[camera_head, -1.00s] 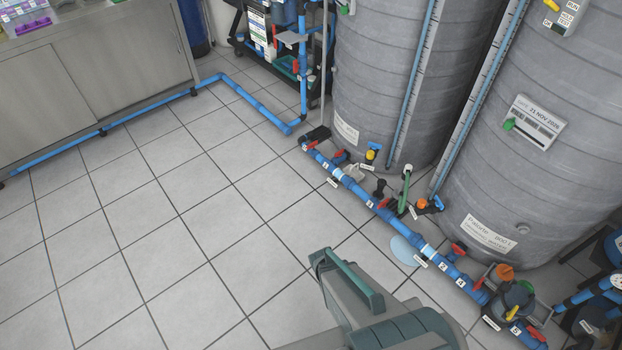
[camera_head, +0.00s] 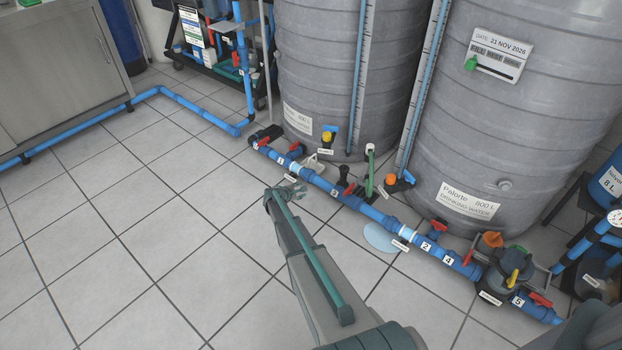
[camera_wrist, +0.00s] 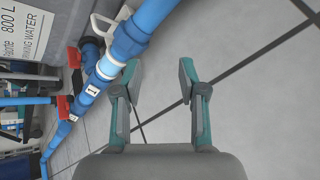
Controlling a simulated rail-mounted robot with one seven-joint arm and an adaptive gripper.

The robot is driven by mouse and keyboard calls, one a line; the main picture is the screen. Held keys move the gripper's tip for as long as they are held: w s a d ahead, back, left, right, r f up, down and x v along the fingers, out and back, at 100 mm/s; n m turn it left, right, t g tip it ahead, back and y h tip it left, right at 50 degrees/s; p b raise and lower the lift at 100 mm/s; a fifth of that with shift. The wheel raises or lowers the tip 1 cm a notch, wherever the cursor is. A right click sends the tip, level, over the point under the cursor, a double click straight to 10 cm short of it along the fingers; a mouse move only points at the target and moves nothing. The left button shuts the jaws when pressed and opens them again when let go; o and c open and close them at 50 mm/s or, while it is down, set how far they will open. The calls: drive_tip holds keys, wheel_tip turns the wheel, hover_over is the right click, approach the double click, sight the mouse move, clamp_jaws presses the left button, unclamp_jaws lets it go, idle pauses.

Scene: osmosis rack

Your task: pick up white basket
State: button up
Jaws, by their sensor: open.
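A small white object (camera_head: 312,162) sits on the floor behind the blue pipe, near the base of the left tank. It may be the white basket, but it is too small and too covered by the pipe to be sure. A white edge in the wrist view (camera_wrist: 102,27) beside the pipe may be the same thing. My gripper (camera_wrist: 158,76) is open, with nothing between its fingers, over bare floor beside the pipe. In the head view my gripper (camera_head: 284,192) is in front of the pipe, apart from the white object.
The blue pipe (camera_head: 318,181) with red valves and number tags runs along the tanks' bases. Two grey tanks (camera_head: 345,60) stand behind it. A puddle (camera_head: 381,238) lies near the pipe. A steel cabinet (camera_head: 60,75) stands at left. The tiled floor (camera_head: 130,240) at left is clear.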

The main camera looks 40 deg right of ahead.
sight(313, 156)
drive_tip(key=w+d+n+t+b, duration=0.1)
drive_tip(key=w+d+b, duration=0.1)
drive_tip(key=w+d, duration=0.2)
drive_tip(key=w+d+n+t+h+b, duration=0.1)
drive_tip(key=w+d+b, duration=0.1)
drive_tip(key=w+d, duration=0.2)
drive_tip(key=w+d+n+h+b, duration=0.1)
drive_tip(key=w+d+n+b, duration=0.1)
drive_tip(key=w+d, duration=0.2)
drive_tip(key=shift+w+d+r+t, duration=0.1)
drive_tip(key=shift+w+d+t, duration=0.1)
drive_tip(key=shift+w, duration=0.25)
drive_tip(key=shift+w+d+r+t, duration=0.1)
drive_tip(key=shift+w+t, duration=0.1)
drive_tip(key=shift+w, duration=0.25)
drive_tip(key=shift+b+x, duration=2.4)
drive_tip(key=shift+x, duration=2.7)
clamp_jaws()
